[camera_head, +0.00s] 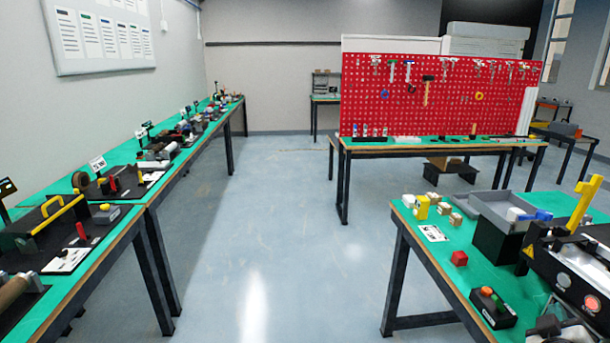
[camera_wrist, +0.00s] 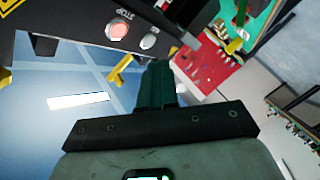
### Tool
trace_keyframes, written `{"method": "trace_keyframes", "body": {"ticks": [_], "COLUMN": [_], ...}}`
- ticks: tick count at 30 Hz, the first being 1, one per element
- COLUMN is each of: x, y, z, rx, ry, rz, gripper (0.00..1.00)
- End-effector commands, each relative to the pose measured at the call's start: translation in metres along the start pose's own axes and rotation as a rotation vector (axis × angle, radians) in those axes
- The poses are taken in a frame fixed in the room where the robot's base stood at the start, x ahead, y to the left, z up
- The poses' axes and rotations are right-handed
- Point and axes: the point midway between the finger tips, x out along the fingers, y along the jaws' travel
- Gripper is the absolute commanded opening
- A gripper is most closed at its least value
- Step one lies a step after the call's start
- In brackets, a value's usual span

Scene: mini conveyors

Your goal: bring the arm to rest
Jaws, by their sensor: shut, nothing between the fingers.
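My gripper (camera_wrist: 160,85) shows in the wrist view as dark fingers pressed together, extending from a black bar across the lower middle. Nothing is held between them. The picture there is strongly tilted. A black conveyor unit (camera_wrist: 70,25) with a red stop button (camera_wrist: 118,31) and a pale button fills the upper left, beyond the fingertips. In the head view I cannot clearly make out my gripper. The conveyor unit (camera_head: 545,272) there stands at the right edge of the near right table, with a yellow upright part (camera_head: 583,203).
A long cluttered table (camera_head: 140,210) runs along the left. A red pegboard (camera_head: 440,95) stands behind. The floor (camera_head: 270,240) between is clear.

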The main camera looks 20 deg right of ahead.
Motion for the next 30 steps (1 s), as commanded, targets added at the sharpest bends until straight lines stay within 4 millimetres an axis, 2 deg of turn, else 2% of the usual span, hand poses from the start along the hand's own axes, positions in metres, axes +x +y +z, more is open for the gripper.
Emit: {"method": "trace_keyframes", "body": {"ticks": [5,8,11,12,15,18,22,26,30], "x": [-0.046,-0.09,-0.142,-0.165,-0.223,-0.275,-0.322,-0.344,-0.347], "y": [-0.066,-0.113,-0.154,-0.168,-0.193,-0.204,-0.205,-0.203,-0.202], "z": [0.024,0.045,0.066,0.074,0.095,0.113,0.13,0.138,0.14], "rx": [0.109,0.161,0.174,0.169,0.131,0.068,-0.016,-0.062,-0.071], "ry": [-0.143,-0.27,-0.398,-0.449,-0.572,-0.678,-0.772,-0.818,-0.827], "rz": [-0.2,-0.374,-0.555,-0.629,-0.803,-0.952,-1.084,-1.144,-1.154], "gripper": [0.0,0.0,0.0,0.0,0.0,0.0,0.0,0.0,0.0]}}
